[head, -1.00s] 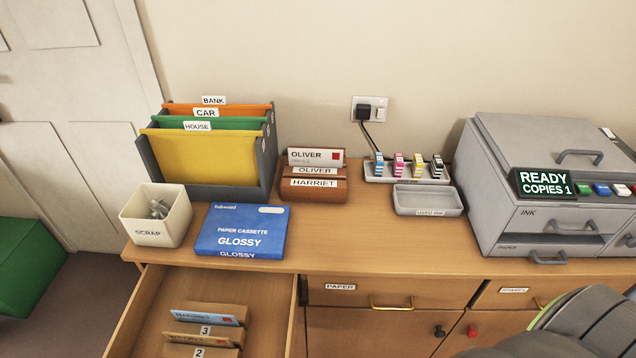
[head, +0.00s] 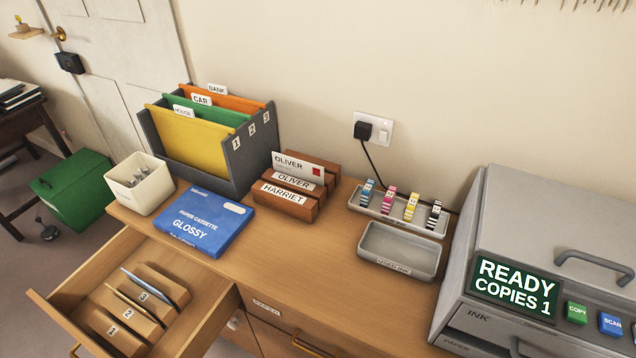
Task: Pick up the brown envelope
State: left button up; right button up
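The brown envelope (head: 132,304) stands on edge in the open drawer at the lower left, behind the wooden divider marked 2. It shows only as a thin tan edge, seen from above. A blue-grey envelope (head: 143,288) stands behind the divider marked 3 (head: 163,283). No envelope shows clearly at the divider marked 1 (head: 116,335). Neither of my grippers is in view.
The open drawer (head: 209,315) juts out below the desk top (head: 285,262). On the desk are a scrap bin (head: 150,190), file box (head: 247,160), blue paper box (head: 205,222), wooden letter rack (head: 290,203), ink trays (head: 400,245) and a grey printer (head: 540,240).

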aim_at(130, 301)
jog(key=j+u, duration=0.5)
jog(key=u, duration=0.15)
jog(key=j+u, duration=0.35)
jog(key=i+l, duration=0.05)
jog(key=l, duration=0.05)
